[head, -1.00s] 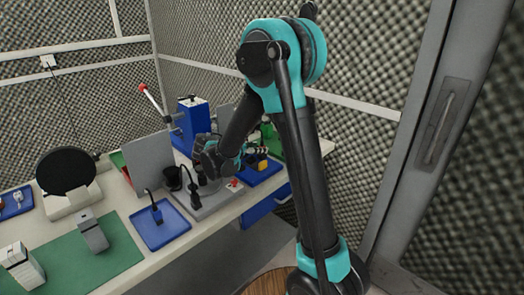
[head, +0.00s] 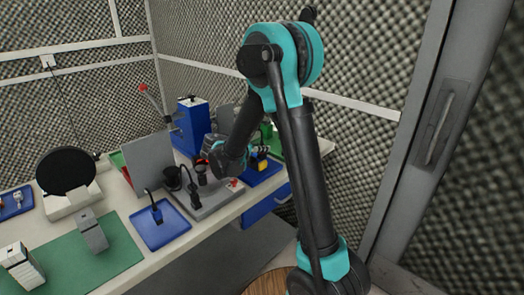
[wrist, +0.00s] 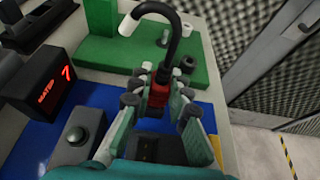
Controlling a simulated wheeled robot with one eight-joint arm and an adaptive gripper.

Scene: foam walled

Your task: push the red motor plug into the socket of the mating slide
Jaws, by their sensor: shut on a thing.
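My gripper (wrist: 158,100) is in the wrist view with its fingers on both sides of the red motor plug (wrist: 158,94). It is shut on the plug. A black cable (wrist: 171,32) rises from the plug and curves over to the left. A blue surface lies below the fingers. In the head view my forearm and wrist stand over the right part of the bench, and the fingertips are hidden.
In the wrist view a black display (wrist: 47,88) with red lit characters and a grey block with a round button (wrist: 76,134) stand left of my gripper. A green fixture (wrist: 100,50) lies beyond. In the head view a blue tray (head: 176,223) lies on the bench.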

